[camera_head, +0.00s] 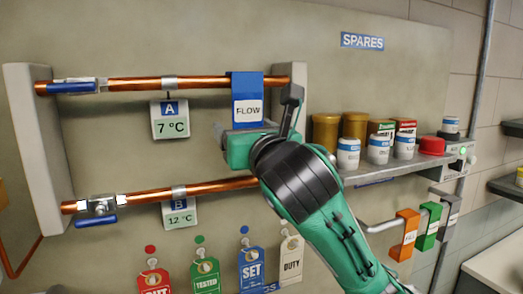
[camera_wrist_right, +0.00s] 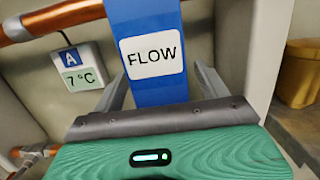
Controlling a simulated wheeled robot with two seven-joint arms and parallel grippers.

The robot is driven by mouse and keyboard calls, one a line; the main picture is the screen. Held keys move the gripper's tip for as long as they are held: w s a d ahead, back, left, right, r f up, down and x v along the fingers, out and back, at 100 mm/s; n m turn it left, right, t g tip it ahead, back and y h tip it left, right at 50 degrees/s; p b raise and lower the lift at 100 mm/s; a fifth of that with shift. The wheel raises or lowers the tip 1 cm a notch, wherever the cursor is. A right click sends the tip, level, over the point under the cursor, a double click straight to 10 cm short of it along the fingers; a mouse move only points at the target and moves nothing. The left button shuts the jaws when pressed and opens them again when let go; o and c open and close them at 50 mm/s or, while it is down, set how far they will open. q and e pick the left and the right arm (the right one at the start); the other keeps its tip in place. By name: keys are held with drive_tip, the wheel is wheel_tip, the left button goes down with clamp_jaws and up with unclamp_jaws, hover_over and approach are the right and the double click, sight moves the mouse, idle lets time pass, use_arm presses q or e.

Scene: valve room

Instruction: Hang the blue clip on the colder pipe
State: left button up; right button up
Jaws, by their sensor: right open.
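The blue clip (camera_head: 247,84), labelled FLOW, is over the right part of the upper copper pipe (camera_head: 138,83) and hangs down from it. The sign on that pipe (camera_head: 170,120) reads A, 7 °C. The sign on the lower pipe (camera_head: 180,213) reads B, 12 °C. My right gripper (camera_head: 254,114) is open at the clip's lower part. In the right wrist view, its fingers (camera_wrist_right: 162,85) stand on both sides of the clip (camera_wrist_right: 150,60), with visible gaps. The clip's lower end is hidden behind my gripper. My left gripper is not in view.
Several tags (camera_head: 205,268) hang under the lower pipe. A grey bracket (camera_head: 300,80) holds the pipes' right end.

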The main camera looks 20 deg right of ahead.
drive_tip(key=shift+s+f+b, duration=1)
drive_tip(key=shift+s+b, duration=1.25)
drive_tip(key=shift+s, duration=3.65)
drive_tip(key=w+f+m+g, duration=0.2)
drive_tip(key=w+f+m, duration=0.25)
drive_tip(key=f, duration=0.45)
drive_tip(key=w+f+m+g, duration=0.25)
drive_tip(key=f+m, duration=0.25)
drive_tip(key=f, duration=0.4)
wheel_tip(320, 180, down, 21)
drive_tip(key=s+d+m+g, duration=0.2)
drive_tip(key=m+g, duration=0.3)
drive_tip(key=m, duration=0.5)
drive_tip(key=s+d+f+m+g, duration=0.25)
drive_tip(key=s+f+m, duration=0.55)
drive_tip(key=s+f, duration=0.4)
drive_tip(key=s+d+f+m+g, duration=0.2)
drive_tip(key=s+f+m+g, duration=0.35)
drive_tip(key=s+f, duration=0.7)
wheel_tip(320, 180, down, 36)
drive_tip(key=w+m+b, duration=0.1)
drive_tip(key=w+b, duration=0.1)
drive_tip(key=b, duration=0.1)
drive_tip(key=s+d+f+g+b, duration=0.1)
drive_tip(key=s+d+f+b, duration=0.2)
drive_tip(key=s+f, duration=1.6)
wheel_tip(320, 180, down, 3)
drive_tip(key=shift+s+d+f+h, duration=0.1)
drive_tip(key=shift+s+d+h, duration=0.05)
drive_tip(key=shift+s+h, duration=0.15)
